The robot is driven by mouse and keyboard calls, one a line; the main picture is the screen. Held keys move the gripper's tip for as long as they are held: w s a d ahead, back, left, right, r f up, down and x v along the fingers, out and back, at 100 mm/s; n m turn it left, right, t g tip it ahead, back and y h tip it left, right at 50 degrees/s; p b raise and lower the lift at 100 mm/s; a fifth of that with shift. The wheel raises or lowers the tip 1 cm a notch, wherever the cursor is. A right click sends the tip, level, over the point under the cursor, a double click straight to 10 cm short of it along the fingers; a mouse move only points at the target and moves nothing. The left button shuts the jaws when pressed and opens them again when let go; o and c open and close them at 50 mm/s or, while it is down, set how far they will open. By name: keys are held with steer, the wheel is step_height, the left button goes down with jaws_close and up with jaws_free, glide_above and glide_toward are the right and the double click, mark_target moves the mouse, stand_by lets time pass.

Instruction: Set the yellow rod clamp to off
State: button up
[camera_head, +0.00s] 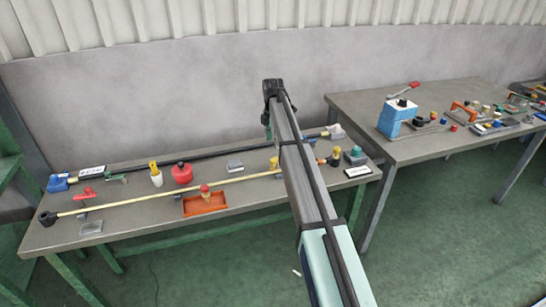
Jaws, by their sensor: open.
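A long yellow rod (150,197) lies along the left table, from a black end piece (47,218) at the left to an orange-and-black piece (335,158) at the right. A red-handled lever (85,193) stands just behind the rod near its left end. It looks like a clamp, but its setting is too small to tell. A green-handled lever (117,178) sits by the black rod (200,155) behind. My arm crosses the middle of the view and hides part of the rod.
A second table (400,150) at the right holds a blue device (396,117) and several small parts. A wall stands behind.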

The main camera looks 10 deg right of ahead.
mark_target(273, 160)
step_height(273, 160, down, 10)
steer(key=shift+r+p, duration=0.1)
steer(key=shift+p, duration=1)
jaws_close()
